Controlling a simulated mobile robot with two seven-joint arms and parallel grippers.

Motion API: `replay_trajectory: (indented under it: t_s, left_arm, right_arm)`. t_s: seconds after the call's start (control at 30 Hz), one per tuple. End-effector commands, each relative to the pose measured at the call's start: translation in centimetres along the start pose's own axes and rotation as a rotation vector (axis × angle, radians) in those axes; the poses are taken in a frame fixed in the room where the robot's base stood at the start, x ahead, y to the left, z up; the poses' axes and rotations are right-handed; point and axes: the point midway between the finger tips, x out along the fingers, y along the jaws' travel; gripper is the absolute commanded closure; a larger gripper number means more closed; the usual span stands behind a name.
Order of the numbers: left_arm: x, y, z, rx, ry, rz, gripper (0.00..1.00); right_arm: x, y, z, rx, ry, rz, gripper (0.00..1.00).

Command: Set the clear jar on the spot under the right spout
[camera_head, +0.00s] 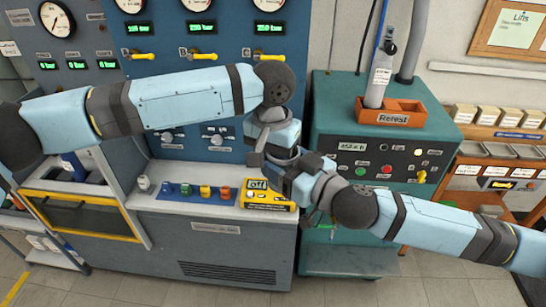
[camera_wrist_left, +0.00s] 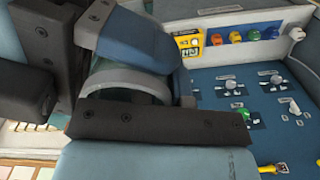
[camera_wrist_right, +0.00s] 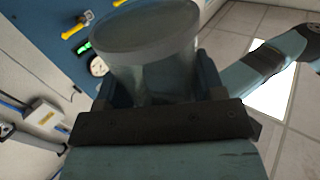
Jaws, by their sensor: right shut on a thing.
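The clear jar (camera_wrist_right: 150,60) is gripped between the blue fingers of my right gripper (camera_wrist_right: 160,85) in the right wrist view, its round rim facing up in that picture. In the head view my right gripper (camera_head: 297,172) is close below my left gripper (camera_head: 272,150), in front of the bench, and they largely hide the jar. In the left wrist view the jar (camera_wrist_left: 125,85) shows partly behind a blue finger, close to my left gripper (camera_wrist_left: 135,100), whose fingers look wide apart. I cannot make out the right spout or the spot under it.
The blue gauge panel (camera_head: 180,75) with yellow handles rises behind a grey bench (camera_head: 215,230). Coloured knobs and a yellow display box (camera_head: 268,197) sit on its front ledge.

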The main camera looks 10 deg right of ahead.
Motion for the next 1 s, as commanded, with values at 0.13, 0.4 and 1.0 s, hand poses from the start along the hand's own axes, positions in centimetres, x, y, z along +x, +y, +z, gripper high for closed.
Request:
replay_trajectory:
  t_s: [0.13,0.4,1.0]
  left_arm:
    - [-0.1,0.3,0.1,0.005,0.001,0.003,1.0]
    - [-0.1,0.2,0.0,0.004,0.0,0.003,1.0]
    - [-0.1,0.2,0.0,0.003,0.0,0.002,1.0]
  right_arm:
    - [0.0,-0.1,0.0,0.0,0.001,-0.001,0.31]
    - [0.0,-0.1,0.0,0.0,0.001,-0.001,0.08]
    - [-8.3,0.0,0.1,-0.001,-0.003,0.0,0.08]
